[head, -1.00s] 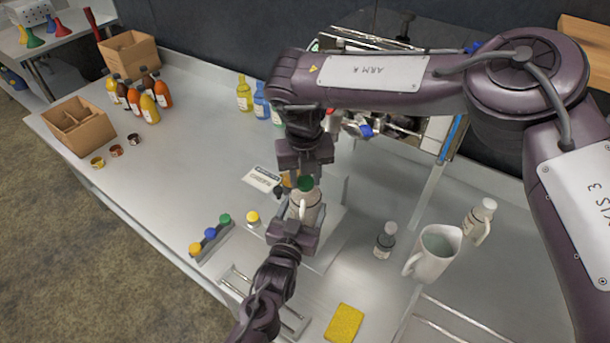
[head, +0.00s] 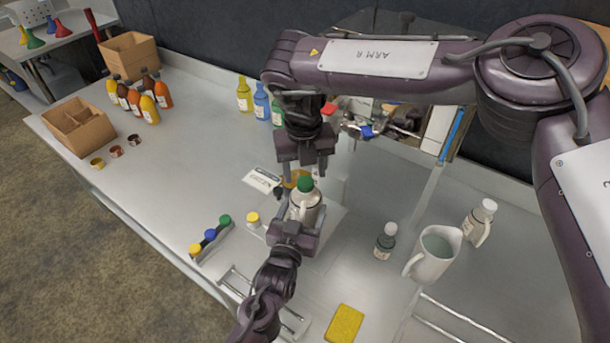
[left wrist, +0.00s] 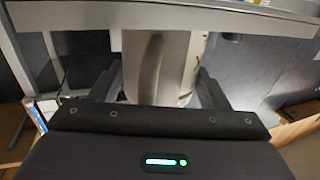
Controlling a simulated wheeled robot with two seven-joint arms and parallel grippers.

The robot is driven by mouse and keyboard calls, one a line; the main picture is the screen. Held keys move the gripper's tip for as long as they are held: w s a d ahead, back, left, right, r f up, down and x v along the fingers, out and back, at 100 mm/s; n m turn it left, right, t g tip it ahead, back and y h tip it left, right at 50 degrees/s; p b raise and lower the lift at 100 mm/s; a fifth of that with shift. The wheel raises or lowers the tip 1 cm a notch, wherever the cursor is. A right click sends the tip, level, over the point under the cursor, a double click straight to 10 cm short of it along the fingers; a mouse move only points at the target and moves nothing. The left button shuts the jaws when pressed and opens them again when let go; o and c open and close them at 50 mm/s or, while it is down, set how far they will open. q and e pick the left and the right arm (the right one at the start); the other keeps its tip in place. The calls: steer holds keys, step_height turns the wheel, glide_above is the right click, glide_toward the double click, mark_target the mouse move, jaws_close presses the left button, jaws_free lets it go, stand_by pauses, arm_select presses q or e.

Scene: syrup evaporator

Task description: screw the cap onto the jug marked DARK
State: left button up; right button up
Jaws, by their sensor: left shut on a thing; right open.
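A pale jug (head: 303,208) with a green cap (head: 305,184) on its top stands near the middle of the bench. My left gripper (head: 297,224) is shut on the jug from the near side. In the left wrist view the jug (left wrist: 180,65) and its handle show between the fingers. I cannot read its marking. My right gripper (head: 305,174) is open just above the green cap, pointing down. Whether the cap is fully tight cannot be told.
A cap rack (head: 210,236) and a small yellow-capped jar (head: 253,220) lie to the left. A yellow sponge (head: 343,323) lies in front. The bench's left middle is clear.

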steer(key=shift+r, duration=0.85)
steer(key=shift+c, duration=0.2)
steer(key=r, duration=0.3)
steer(key=shift+s+r, duration=0.2)
steer(key=shift+r, duration=0.05)
steer(key=shift+f, duration=0.1)
steer(key=shift+w+f, duration=0.15)
steer(key=shift+f, duration=1.8)
steer(key=shift+w+f, duration=0.15)
steer(key=shift+f, duration=1.8)
steer(key=shift+c, duration=0.4)
steer(key=c, duration=0.9)
steer(key=o, duration=1.1)
steer(key=shift+c, duration=0.2)
